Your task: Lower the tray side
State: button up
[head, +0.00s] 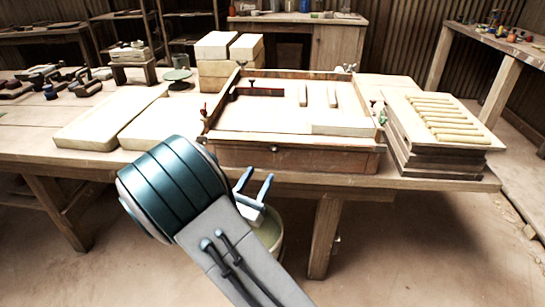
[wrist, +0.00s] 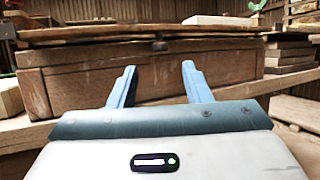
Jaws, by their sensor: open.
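The wooden tray (head: 345,160) stands on the workbench, a pale slab and wooden pieces inside its frame. Its brown front side (head: 235,154) faces me as an upright board with a small dark knob (head: 274,148) near its top edge. In the wrist view the same front side (wrist: 70,88) fills the middle, with the knob (wrist: 160,45) at the top centre. My gripper (head: 257,176) is open and empty, in front of and below the knob. In the wrist view its two blue fingers (wrist: 158,72) point at the board, apart from the knob. I cannot tell whether the fingertips touch the board.
Stacked boards with pale rods (head: 445,122) stand right of the tray. Pale slabs (head: 100,122) lie to the left, and pale blocks (head: 228,62) stand behind. A bucket (head: 270,233) is on the floor below the bench edge, near my gripper.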

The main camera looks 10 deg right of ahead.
jog(key=x, duration=0.8)
jog(key=shift+b, duration=0.35)
grip_shut()
